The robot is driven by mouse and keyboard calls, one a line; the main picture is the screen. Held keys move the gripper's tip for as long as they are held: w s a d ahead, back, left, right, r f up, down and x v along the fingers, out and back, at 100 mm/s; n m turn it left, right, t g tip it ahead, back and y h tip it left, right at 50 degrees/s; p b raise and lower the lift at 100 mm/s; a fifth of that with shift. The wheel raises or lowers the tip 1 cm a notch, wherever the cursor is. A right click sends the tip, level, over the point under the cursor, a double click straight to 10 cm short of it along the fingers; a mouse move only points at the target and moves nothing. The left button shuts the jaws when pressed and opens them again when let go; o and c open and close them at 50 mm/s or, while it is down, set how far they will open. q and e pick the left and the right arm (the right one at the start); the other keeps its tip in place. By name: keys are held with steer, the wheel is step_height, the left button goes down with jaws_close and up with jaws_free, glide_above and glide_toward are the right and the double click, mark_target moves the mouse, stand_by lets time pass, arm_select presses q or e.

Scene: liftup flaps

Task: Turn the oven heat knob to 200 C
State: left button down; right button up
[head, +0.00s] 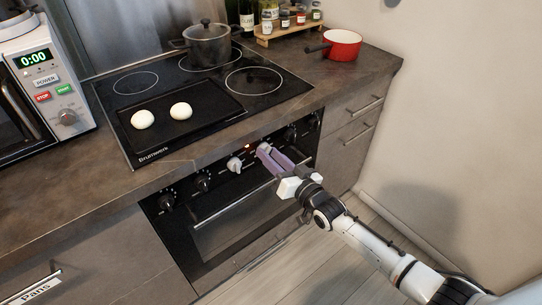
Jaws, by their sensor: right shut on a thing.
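The black oven (236,220) is built in under the counter, with a row of knobs along its front panel. A white knob (234,165) is near the middle of the row. My right gripper (264,150) reaches in from the lower right, with its purple fingers at the panel just right of that white knob. It is shut on an oven knob, which its fingers mostly hide. The knob's markings and setting cannot be read. My left gripper is not in view.
Black knobs show on both sides, such as the far-left one (167,201). The oven handle (235,203) runs below the knobs. The cooktop above bears a black tray (212,115) with two white round pieces and a grey pot (208,46). The floor at right is clear.

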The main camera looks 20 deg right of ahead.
stand_by(0.4)
steer(key=o, duration=1)
steer(key=shift+o, duration=0.2)
steer(key=shift+s, duration=0.1)
steer(key=p+v, duration=0.1)
steer(key=v, duration=0.9)
steer(key=shift+s, duration=0.15)
